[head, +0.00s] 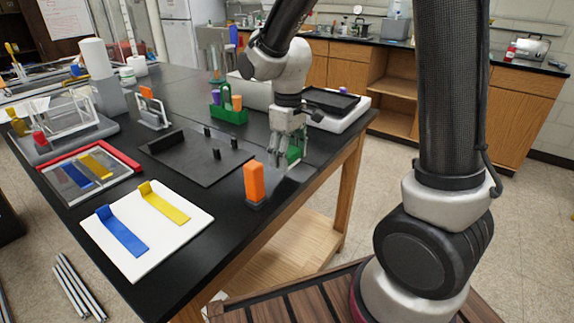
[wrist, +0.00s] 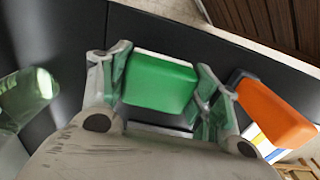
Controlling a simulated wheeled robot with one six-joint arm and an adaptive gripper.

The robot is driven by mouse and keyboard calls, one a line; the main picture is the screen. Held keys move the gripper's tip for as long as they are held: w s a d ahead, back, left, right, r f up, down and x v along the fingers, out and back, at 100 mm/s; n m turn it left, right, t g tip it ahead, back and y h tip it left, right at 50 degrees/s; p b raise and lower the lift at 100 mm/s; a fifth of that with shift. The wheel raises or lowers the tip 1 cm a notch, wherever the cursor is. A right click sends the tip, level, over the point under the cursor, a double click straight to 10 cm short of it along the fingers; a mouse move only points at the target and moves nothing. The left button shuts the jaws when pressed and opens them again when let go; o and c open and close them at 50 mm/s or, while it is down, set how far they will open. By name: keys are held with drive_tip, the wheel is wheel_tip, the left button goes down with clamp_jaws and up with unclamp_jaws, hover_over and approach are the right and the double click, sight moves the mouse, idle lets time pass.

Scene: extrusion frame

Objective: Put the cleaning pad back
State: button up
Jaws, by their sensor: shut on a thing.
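The cleaning pad looks like a green block with a pale strip along one long edge in the wrist view (wrist: 160,85). My gripper (wrist: 165,66) is shut on it, one finger on each short side. In the head view my gripper (head: 289,133) is over the right edge zone of the black table, pointing down. The pad (head: 294,153) shows there as a green patch, partly hidden by the fingers. Whether it touches the table I cannot tell. An orange block (head: 254,182) stands upright in a small dark base, left and nearer; it also shows in the wrist view (wrist: 273,113).
A green caddy (head: 229,116) with purple and orange items stands behind my gripper. A dark plate with short posts (head: 195,158) lies to the left. A white board (head: 174,208) bears blue and yellow strips. A white device (head: 338,112) stands at the back right.

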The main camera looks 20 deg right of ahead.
drive_tip(key=shift+f, duration=1.7)
drive_tip(key=shift+f, duration=0.1)
drive_tip(key=o, duration=1)
drive_tip(key=shift+c, duration=0.2)
